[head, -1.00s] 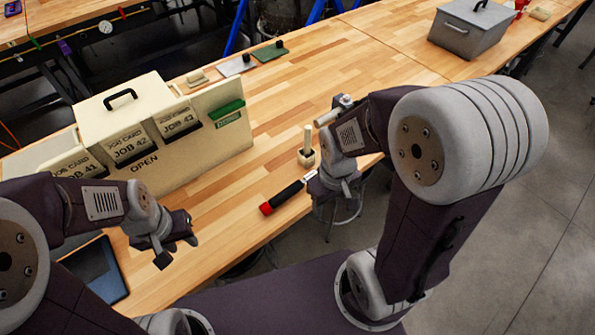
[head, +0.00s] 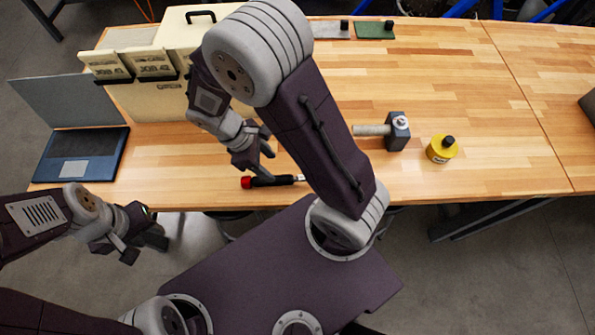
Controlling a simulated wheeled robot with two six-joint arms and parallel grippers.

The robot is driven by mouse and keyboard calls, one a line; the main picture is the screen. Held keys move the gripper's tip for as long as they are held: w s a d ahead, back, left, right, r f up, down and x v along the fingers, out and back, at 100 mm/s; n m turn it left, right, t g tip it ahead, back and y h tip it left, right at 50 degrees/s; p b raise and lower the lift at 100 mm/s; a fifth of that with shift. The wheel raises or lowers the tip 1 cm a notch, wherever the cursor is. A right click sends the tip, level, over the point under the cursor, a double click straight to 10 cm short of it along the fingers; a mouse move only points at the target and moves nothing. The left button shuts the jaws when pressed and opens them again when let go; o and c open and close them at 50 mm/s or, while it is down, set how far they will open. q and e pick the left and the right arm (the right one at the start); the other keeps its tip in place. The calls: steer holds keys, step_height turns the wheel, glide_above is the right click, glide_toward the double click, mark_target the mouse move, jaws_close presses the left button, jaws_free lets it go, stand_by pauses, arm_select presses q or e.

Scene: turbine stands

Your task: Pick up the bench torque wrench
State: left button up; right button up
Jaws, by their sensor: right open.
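The bench torque wrench (head: 277,181) lies near the front edge of the wooden table, with a red end at left and a black handle. Its right part is hidden behind my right arm. My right gripper (head: 266,162) is open, with its fingers pointing down just above the red end and handle; I cannot tell whether it touches. My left gripper (head: 148,248) looks open and empty, and shows in front of the table edge, left of the wrench.
A laptop (head: 82,155) stands open at the left front. A cream job-card box (head: 163,103) is partly hidden by my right arm. A hammer (head: 397,131) and a yellow round container (head: 441,149) are to the right. The table (head: 480,95) is mostly clear at right.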

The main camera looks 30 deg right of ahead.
mark_target(282, 178)
steer(key=shift+s+a+f, duration=0.2)
steer(key=shift+a, duration=0.05)
steer(key=x, duration=0.9)
steer(key=shift+w+d, duration=0.1)
steer(key=shift+d, duration=0.1)
jaws_close()
stand_by(1.1)
